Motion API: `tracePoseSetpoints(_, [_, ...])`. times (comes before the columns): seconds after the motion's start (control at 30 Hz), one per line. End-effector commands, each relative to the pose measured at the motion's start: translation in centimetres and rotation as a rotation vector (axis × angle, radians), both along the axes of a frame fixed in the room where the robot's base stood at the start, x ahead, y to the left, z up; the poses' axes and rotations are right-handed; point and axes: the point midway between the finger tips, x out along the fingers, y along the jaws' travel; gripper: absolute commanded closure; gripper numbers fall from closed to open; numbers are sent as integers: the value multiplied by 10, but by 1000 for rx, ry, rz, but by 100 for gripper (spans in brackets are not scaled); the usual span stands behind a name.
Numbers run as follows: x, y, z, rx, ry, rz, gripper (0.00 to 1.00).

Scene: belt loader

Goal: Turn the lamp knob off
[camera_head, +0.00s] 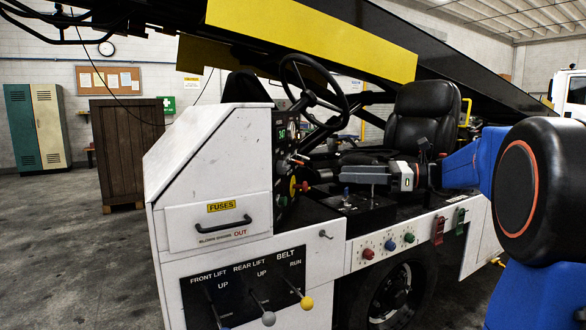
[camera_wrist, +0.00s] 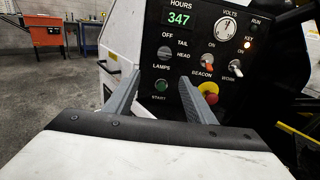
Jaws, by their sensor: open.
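The lamp knob (camera_wrist: 164,53) is a small dark dial on the black control panel, with the labels OFF, TAIL and HEAD around it and LAMPS below. Its pointer is too dark and small to read. My gripper (camera_wrist: 160,80) is open and empty, its two grey fingers apart and pointing toward the panel. In the wrist view the knob shows just above the gap between the fingertips. In the head view my gripper (camera_head: 349,173) is in front of the seat, right of the panel (camera_head: 283,150) and apart from it. The knob is not clear there.
Near the knob are a green START button (camera_wrist: 161,86), a red BEACON switch (camera_wrist: 208,65), a WORK switch (camera_wrist: 235,66) and a red emergency button (camera_wrist: 209,91). The steering wheel (camera_head: 313,90) stands above and beside the panel. The seat (camera_head: 424,115) is behind my gripper.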

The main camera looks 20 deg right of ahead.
Motion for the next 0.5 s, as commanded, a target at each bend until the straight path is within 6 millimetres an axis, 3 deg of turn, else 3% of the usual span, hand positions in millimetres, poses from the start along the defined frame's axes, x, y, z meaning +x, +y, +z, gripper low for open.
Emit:
tracePoseSetpoints(0.17, [7,-9,8,46,5,-8,50])
tracePoseSetpoints(0.5, [27,29,8,43,5,-5,50])
